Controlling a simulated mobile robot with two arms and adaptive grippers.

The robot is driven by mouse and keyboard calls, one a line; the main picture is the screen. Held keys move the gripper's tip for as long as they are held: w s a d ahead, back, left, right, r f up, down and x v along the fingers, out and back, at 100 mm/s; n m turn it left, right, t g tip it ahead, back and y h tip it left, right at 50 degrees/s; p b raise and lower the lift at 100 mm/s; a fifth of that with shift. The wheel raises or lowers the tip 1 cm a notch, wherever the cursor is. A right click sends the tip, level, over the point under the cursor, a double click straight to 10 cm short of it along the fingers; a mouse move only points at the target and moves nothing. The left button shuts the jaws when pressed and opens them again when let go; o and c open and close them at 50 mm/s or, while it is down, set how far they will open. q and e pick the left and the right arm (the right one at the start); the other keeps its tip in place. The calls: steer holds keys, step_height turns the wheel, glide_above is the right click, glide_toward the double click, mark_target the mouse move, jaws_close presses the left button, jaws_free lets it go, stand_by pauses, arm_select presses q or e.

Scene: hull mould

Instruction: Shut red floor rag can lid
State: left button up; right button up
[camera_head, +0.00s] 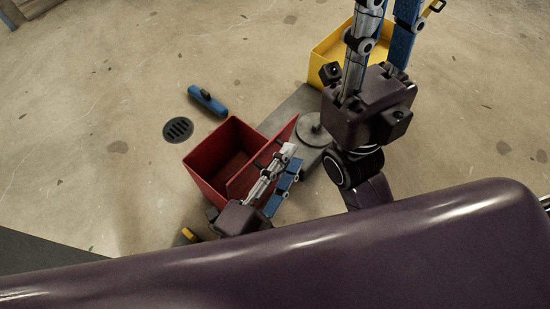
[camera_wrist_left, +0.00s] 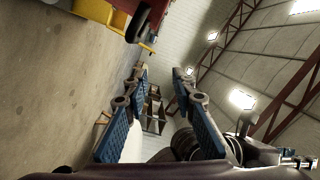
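The red floor rag can (camera_head: 205,160) stands on the floor with its inside showing. Its red lid (camera_head: 279,143) is up along the can's right side. My left gripper (camera_head: 286,157) is open and empty, low beside the lid, covering part of it in the head view. Whether it touches the lid I cannot tell. The left wrist view shows its two fingers apart (camera_wrist_left: 160,73), with a red part (camera_wrist_left: 150,15) at the top that I cannot name surely. My right gripper (camera_head: 388,8) is higher, to the right; its fingers are apart and its tips run to the top edge.
A yellow bin (camera_head: 325,62) stands behind my right gripper. A grey plate with a round base (camera_head: 312,128) lies right of the can. A blue tool (camera_head: 208,101) and a round floor drain (camera_head: 178,129) are to the upper left. The floor at left is clear.

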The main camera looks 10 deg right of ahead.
arm_select(q)
steer(key=s+a+f+m+t+y, duration=0.2)
steer(key=s+a+f+y, duration=0.1)
steer(key=a+f+y, duration=0.15)
steer(key=shift+h, duration=0.45)
steer(key=x, duration=0.5)
steer(key=b+x, duration=0.1)
steer(key=x, duration=0.1)
steer(key=shift+w+a, duration=0.25)
steer(key=shift+w, duration=0.05)
jaws_close()
